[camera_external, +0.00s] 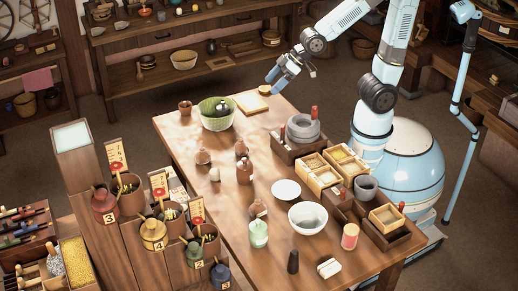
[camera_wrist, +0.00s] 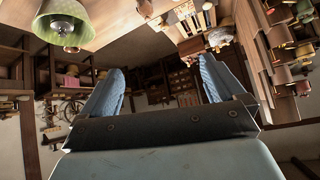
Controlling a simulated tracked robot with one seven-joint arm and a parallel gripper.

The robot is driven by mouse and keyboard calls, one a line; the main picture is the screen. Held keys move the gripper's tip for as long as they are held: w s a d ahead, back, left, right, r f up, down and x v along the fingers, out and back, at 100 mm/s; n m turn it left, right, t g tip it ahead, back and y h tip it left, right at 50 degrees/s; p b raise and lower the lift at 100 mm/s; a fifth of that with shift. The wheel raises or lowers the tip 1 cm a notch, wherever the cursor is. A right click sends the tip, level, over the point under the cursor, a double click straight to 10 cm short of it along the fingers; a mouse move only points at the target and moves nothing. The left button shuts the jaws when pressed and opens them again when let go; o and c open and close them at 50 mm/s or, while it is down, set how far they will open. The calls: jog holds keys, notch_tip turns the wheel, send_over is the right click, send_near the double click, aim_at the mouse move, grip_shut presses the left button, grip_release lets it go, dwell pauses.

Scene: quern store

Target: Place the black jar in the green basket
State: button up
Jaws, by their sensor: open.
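The green basket (camera_external: 207,121) stands upright near the far left part of the wooden table. A small dark, shiny item (camera_external: 222,108) sits inside it; I cannot tell for sure that it is the black jar. In the wrist view the basket (camera_wrist: 66,8) is at the top left with a grey, shiny item (camera_wrist: 63,28) in it. A separate dark, narrow upright piece (camera_external: 293,262) stands at the table's near edge. My gripper (camera_external: 286,76) is open and empty, raised to the right of and beyond the basket; its two blue fingers stand wide apart in the wrist view (camera_wrist: 159,82).
Brown jars (camera_external: 244,172), white bowls (camera_external: 308,217), a green jar (camera_external: 258,234) and wooden boxes (camera_external: 318,173) fill the table's middle and right.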

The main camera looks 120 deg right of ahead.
jog(key=s+a+r+n+g+y, duration=0.1)
jog(key=s+a+r, duration=0.3)
jog(key=s, duration=0.5)
jog(key=s+a+r+n+g+y, duration=0.1)
jog(key=s+a+r+n, duration=0.2)
jog(key=s+a, duration=0.4)
jog(key=shift+s+r+g, duration=0.35)
jog(key=shift+s+g, duration=0.05)
jog(key=shift+s, duration=0.75)
